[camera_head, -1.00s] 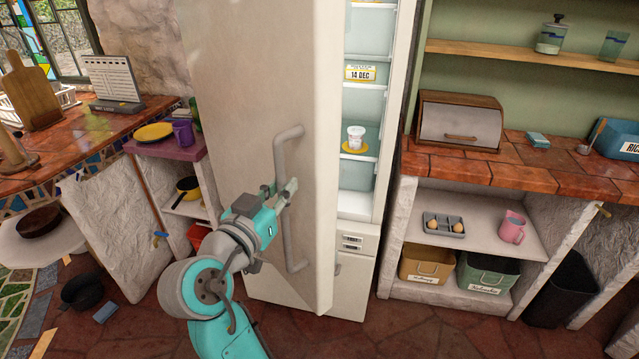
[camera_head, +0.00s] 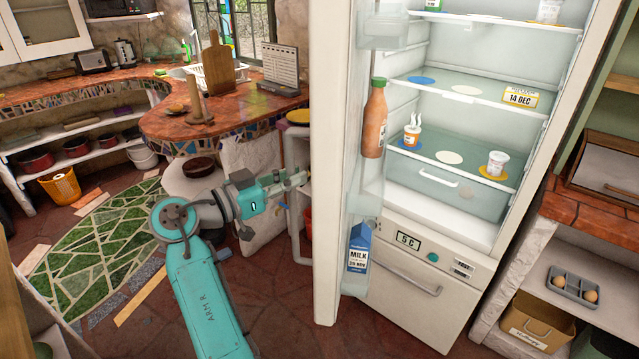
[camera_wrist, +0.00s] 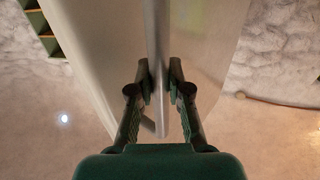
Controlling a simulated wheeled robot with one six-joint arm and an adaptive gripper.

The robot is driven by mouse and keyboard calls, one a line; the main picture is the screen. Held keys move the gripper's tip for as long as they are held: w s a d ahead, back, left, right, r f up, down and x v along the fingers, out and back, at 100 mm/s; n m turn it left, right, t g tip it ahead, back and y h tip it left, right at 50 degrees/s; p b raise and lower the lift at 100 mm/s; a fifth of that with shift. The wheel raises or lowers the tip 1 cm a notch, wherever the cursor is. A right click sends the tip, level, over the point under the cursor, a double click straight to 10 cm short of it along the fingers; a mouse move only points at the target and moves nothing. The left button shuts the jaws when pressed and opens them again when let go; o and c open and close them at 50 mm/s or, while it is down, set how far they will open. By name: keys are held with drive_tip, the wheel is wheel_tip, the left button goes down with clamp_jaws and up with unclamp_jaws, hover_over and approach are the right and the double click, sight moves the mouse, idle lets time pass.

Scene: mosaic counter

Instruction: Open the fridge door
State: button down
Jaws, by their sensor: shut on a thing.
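The fridge door (camera_head: 333,165) stands wide open and is seen nearly edge-on in the head view, with shelves on its inner side facing right. The fridge interior (camera_head: 455,120) is exposed, with lit shelves. My gripper (camera_head: 300,180) is at the outer side of the door, left of its edge. In the wrist view my gripper (camera_wrist: 160,88) is shut on the grey bar handle (camera_wrist: 158,50), one finger on each side. The door face (camera_wrist: 205,50) shows behind the handle. In the head view the handle is mostly hidden by my gripper.
The door shelves hold a bottle (camera_head: 375,125) and a milk carton (camera_head: 358,248). Cups, including one on a yellow disc (camera_head: 495,165), stand inside. A tiled counter (camera_head: 235,110) lies left behind the door, with a small side shelf (camera_head: 297,130) close to it. Floor is free at front.

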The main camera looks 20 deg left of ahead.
drive_tip(key=a, duration=0.9)
drive_tip(key=shift+w+a, duration=0.25)
drive_tip(key=shift+a, duration=0.1)
drive_tip(key=c, duration=1.1)
unclamp_jaws()
